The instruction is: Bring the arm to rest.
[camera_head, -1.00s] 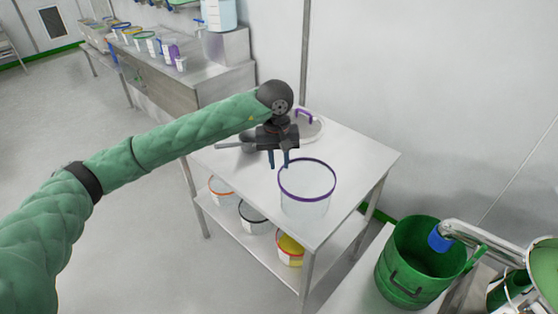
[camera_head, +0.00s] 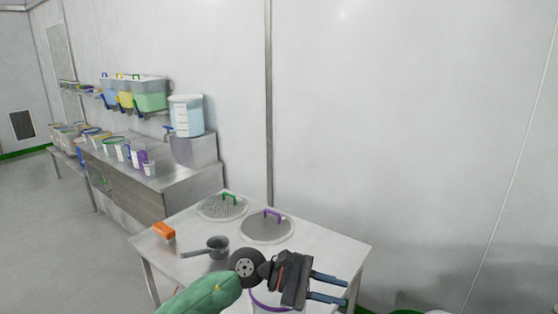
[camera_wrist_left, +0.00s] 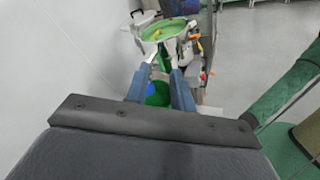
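My left arm comes in from the bottom of the head view. Its gripper (camera_head: 346,291) points to the right over the front right part of the steel table (camera_head: 330,245). Its two blue fingers are apart with nothing between them. In the left wrist view the fingers (camera_wrist_left: 160,84) also stand apart and empty, with green equipment visible beyond them. My right gripper is in neither view.
A clear tub with a purple rim (camera_head: 262,305) is partly hidden behind my arm. A purple-handled lid (camera_head: 262,232), a green-handled lid (camera_head: 220,210), a grey scoop (camera_head: 216,248) and an orange block (camera_head: 164,231) lie on the table. A wall stands behind.

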